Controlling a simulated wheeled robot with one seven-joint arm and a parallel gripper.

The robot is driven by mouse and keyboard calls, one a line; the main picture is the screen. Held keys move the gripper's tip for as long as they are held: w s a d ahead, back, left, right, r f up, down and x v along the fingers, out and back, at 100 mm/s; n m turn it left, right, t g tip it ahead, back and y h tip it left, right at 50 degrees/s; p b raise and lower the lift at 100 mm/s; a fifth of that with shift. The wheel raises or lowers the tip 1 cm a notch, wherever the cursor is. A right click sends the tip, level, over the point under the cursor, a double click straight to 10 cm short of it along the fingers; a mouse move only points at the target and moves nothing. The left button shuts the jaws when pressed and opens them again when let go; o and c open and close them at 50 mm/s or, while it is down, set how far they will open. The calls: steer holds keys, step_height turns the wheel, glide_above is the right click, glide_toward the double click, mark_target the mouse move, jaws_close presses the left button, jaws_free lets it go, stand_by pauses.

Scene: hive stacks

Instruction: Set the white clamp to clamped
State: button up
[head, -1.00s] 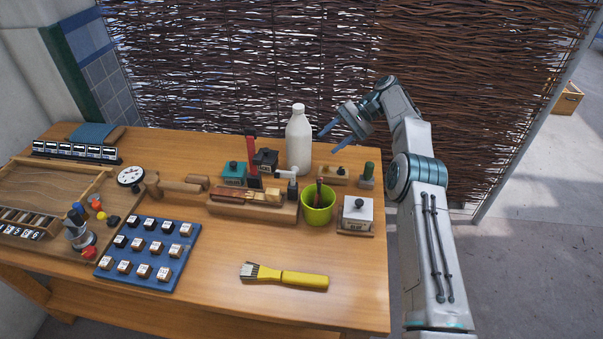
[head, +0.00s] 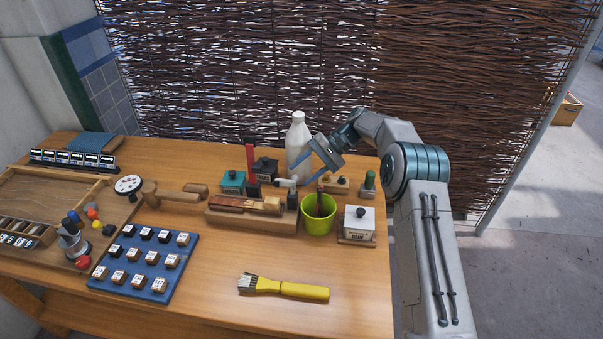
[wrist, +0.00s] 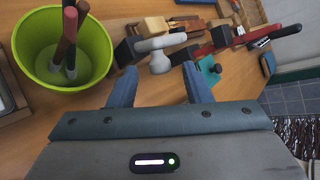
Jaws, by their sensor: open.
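The white clamp (head: 285,183) stands at the right end of a wooden block base (head: 250,219) in the middle of the bench. Its white lever has a rounded knob and lies roughly level, above a dark block. In the wrist view the white clamp (wrist: 160,43) is just beyond my fingertips, around the gap between them. My gripper (head: 311,168) is open and empty, above and behind the clamp, beside the white bottle. It also shows in the wrist view (wrist: 158,76), its fingers apart and not visibly touching the lever. I cannot tell the exact lever angle.
A green cup (head: 318,221) with brushes stands close to the clamp's right. A white bottle (head: 298,145) is behind it. A red upright lever (head: 250,154) and a teal box (head: 232,182) are to the left. The front of the bench is clear around a yellow brush (head: 290,289).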

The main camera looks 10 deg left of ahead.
steer(key=shift+s+a+f, duration=0.35)
steer(key=shift+a+f, duration=0.05)
steer(key=shift+a, duration=0.05)
jaws_close()
